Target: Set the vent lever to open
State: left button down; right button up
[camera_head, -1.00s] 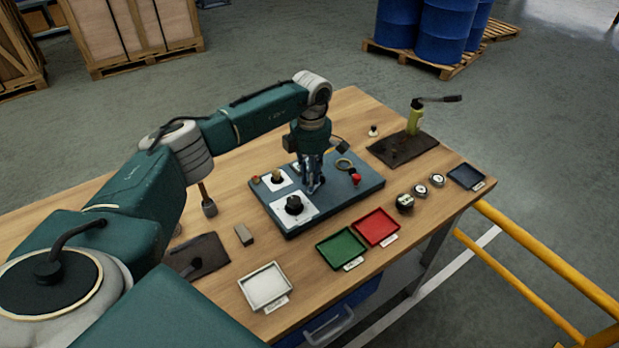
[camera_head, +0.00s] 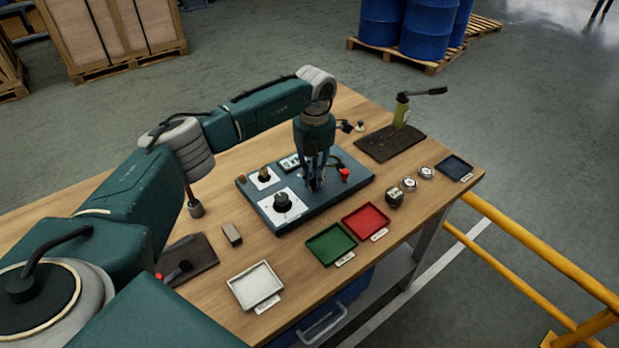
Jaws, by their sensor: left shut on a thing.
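My left gripper (camera_head: 316,186) points down at the blue-grey control panel (camera_head: 345,200) on the bench. Its fingers are shut on a small part at the panel's right half, between the black knob (camera_head: 283,201) and the red knob (camera_head: 344,174). The fingers hide that part, so I cannot make out its shape or setting. No vent lever shows clearly on the panel. My right gripper is not in view.
A pump with a long black handle (camera_head: 424,91) stands on a dark plate at the back right. White (camera_head: 255,286), green (camera_head: 330,244) and red (camera_head: 366,221) trays lie in front of the panel. A small block (camera_head: 232,234) lies left of it. Yellow rails run at the right.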

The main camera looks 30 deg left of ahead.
aim_at(315, 180)
pick_arm(q)
jog(key=shift+w+d+r+n, duration=0.15)
jog(key=shift+w+r+n, duration=0.1)
jog(key=shift+w+n, duration=0.15)
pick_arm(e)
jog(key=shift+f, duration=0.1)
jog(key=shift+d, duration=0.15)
pick_arm(q)
jog(key=c, duration=1.7)
grip_release()
jog(key=shift+o, duration=0.4)
jog(key=shift+f, duration=0.1)
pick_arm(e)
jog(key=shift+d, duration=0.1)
pick_arm(q)
jog(key=shift+s, duration=0.1)
notch_tip(315, 180, up, 12)
